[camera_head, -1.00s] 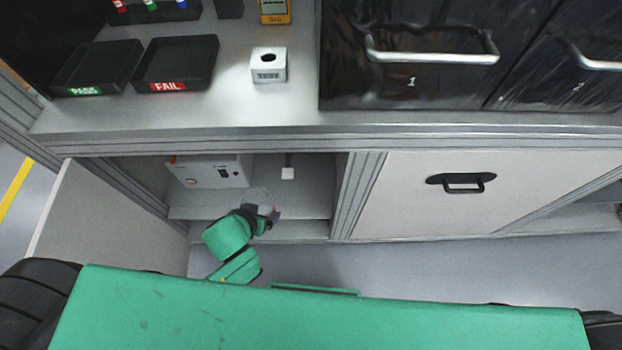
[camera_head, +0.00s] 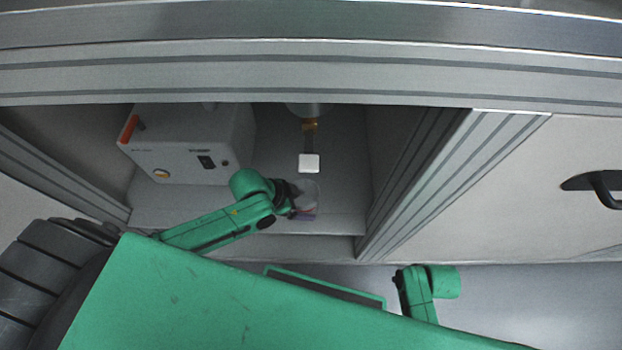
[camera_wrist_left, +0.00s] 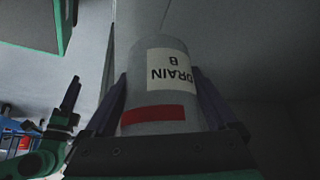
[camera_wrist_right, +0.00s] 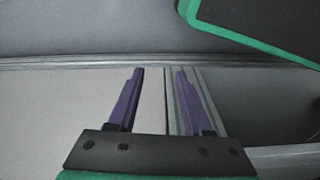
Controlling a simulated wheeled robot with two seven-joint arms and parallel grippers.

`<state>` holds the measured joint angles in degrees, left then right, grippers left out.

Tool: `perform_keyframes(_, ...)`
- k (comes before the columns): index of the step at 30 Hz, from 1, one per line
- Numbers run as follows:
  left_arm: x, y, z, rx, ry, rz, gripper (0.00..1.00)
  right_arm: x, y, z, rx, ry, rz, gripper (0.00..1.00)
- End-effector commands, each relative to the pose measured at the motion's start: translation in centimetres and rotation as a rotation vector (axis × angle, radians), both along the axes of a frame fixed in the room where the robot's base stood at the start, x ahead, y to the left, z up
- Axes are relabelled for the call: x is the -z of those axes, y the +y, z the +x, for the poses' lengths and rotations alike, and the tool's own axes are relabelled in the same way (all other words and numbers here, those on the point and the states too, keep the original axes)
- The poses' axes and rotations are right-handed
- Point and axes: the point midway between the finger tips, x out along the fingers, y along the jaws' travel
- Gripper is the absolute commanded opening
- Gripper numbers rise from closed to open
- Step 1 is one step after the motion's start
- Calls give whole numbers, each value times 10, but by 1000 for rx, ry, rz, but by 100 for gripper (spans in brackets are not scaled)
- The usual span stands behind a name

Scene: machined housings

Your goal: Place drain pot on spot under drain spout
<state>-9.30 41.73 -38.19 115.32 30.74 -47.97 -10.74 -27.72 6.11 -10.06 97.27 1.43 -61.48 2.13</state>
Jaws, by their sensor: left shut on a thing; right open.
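The drain pot (camera_wrist_left: 160,85) is a grey cylinder with a white "DRAIN B" label and a red band. My left gripper (camera_wrist_left: 163,105) is shut around it, one finger on each side. In the head view the left gripper (camera_head: 299,207) is inside the open cabinet, and the pot (camera_head: 308,190) shows faintly there, partly hidden by the gripper. The drain spout (camera_head: 310,127) hangs at the back, with a white square (camera_head: 309,163) below it. The pot is in front of that square. My right gripper (camera_wrist_right: 155,100) is open and empty, outside the cabinet.
A white box (camera_head: 190,150) with a red part and switches stands left of the spout. Cabinet posts (camera_head: 440,180) bound the opening on the right. The countertop edge (camera_head: 310,75) runs above. A closed panel with a black handle (camera_head: 598,185) is farther right.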

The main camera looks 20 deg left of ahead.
Motion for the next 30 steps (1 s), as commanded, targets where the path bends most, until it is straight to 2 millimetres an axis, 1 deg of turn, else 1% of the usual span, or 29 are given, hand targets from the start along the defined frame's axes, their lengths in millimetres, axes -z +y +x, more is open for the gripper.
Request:
perform_keyframes(1, 3, 1, 19, -2, -7, 0, 33, -4, 3, 4, -2, -6, 5, 50)
perform_keyframes(6, 4, 6, 74, -3, -5, 0, 33, -38, 10, 13, -12, -15, 20, 50)
perform_keyframes(9, 3, 8, 95, -2, -2, 0, 33, -55, 12, 14, -17, -16, 26, 50)
perform_keyframes(12, 2, 9, 108, -1, -1, -1, 33, -67, 13, 15, -20, -20, 30, 50)
perform_keyframes(13, 4, 9, 112, -1, 0, 0, 33, -70, 14, 15, -21, -21, 32, 50)
perform_keyframes(16, 26, 9, 108, -1, 4, 0, 33, -90, 16, 13, -27, -27, 41, 50)
perform_keyframes(18, 34, 9, 109, -1, 3, 1, 33, -102, 16, 11, -32, -30, 44, 50)
perform_keyframes(20, 37, 9, 109, -2, 1, 0, 33, -109, 16, 10, -33, -30, 46, 50)
perform_keyframes(26, 35, 9, 109, -1, 1, 0, 33, -112, 16, 9, -34, -28, 45, 50)
perform_keyframes(29, 38, 9, 108, -2, 2, 1, 33, -113, 16, 9, -34, -29, 46, 50)
perform_keyframes(30, 38, 9, 108, -2, 2, 1, 99, -114, 16, 9, -35, -30, 46, 50)
